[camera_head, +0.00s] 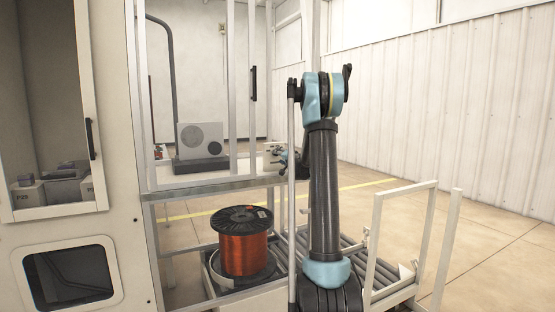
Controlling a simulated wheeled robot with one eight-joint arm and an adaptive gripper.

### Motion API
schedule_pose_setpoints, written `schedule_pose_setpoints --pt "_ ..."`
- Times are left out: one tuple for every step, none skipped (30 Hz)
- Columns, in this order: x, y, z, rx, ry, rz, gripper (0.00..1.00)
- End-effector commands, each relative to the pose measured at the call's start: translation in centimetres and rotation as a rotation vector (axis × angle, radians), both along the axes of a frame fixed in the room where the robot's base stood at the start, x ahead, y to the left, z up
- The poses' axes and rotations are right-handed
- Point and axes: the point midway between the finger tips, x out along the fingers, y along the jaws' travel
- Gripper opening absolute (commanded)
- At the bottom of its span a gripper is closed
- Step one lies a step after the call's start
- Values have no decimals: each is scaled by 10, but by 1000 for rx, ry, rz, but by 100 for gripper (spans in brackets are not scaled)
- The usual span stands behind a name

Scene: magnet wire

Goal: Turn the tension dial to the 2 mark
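A grey box-shaped unit (201,139) stands on a dark base on the shelf behind the frame posts. Its front has a large pale round face and a smaller dark round part (214,148) at its lower right. This may be the tension dial, but no marks or pointer are readable. My arm rises at right of centre.
A spool of copper-coloured wire (246,245) with a dark flange sits below the shelf (215,186). Metal posts (232,90) and a black-handled door frame stand before the unit. A roller conveyor (350,257) with pale rails lies right. Open floor (480,235) extends further right.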

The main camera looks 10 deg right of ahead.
Motion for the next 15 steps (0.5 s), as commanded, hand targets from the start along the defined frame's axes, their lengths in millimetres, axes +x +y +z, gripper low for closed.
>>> schedule_pose_setpoints --pt "-10 -3 0 0 0 -1 48" --pt "-16 -5 0 0 0 -1 48" --pt "-23 -7 1 0 0 -3 48" --pt "-29 -9 1 0 0 -3 48" --pt "-34 -10 1 0 0 -3 48" --pt "-41 -12 1 0 0 -1 48" --pt "-46 -13 1 0 0 -1 48" --pt "-50 -14 1 0 1 -1 48" --pt "-56 -16 1 0 0 -1 48" --pt "-60 -17 1 0 0 -1 48" --pt "-64 -18 2 0 1 -2 48" --pt "-68 -20 2 0 1 -2 48" --pt "-71 -20 2 0 1 -2 48" --pt "-73 -21 2 0 0 -1 48" --pt "-76 -21 2 0 1 -1 48"
